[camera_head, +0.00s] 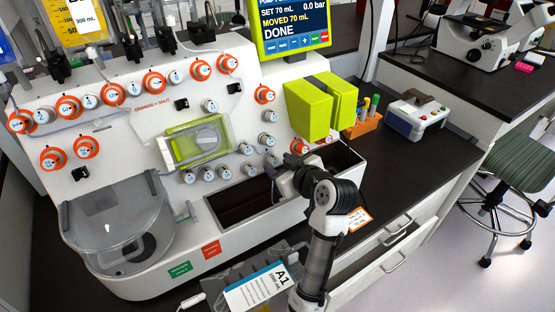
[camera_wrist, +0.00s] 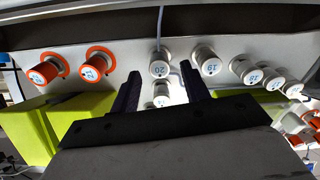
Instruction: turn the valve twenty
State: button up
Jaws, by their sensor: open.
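Valve twenty (camera_wrist: 159,65) is a white round knob whose label reads 20, upside down in the wrist view. It stands on the white cell processor panel, with a thin tube beside it. My gripper (camera_wrist: 160,77) is open, with its two dark fingers on either side of the line to valve twenty. I cannot tell whether either finger touches the knob. Another white knob (camera_wrist: 162,94) shows between the fingers. In the head view my gripper (camera_head: 281,172) is at the panel's lower right, where it partly hides the knobs.
Valve 19 (camera_wrist: 206,62) is close beside the right finger. Two orange-ringed valves (camera_wrist: 97,63) are to the left. Yellow-green blocks (camera_head: 308,108) stick out above my gripper. An open dark bin (camera_head: 240,206) lies below. The screen (camera_head: 291,25) reads DONE, moved 70 mL.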

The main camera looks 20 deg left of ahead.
jog(key=shift+x, duration=0.85)
jog(key=shift+c, duration=0.4)
jog(key=c, duration=0.9)
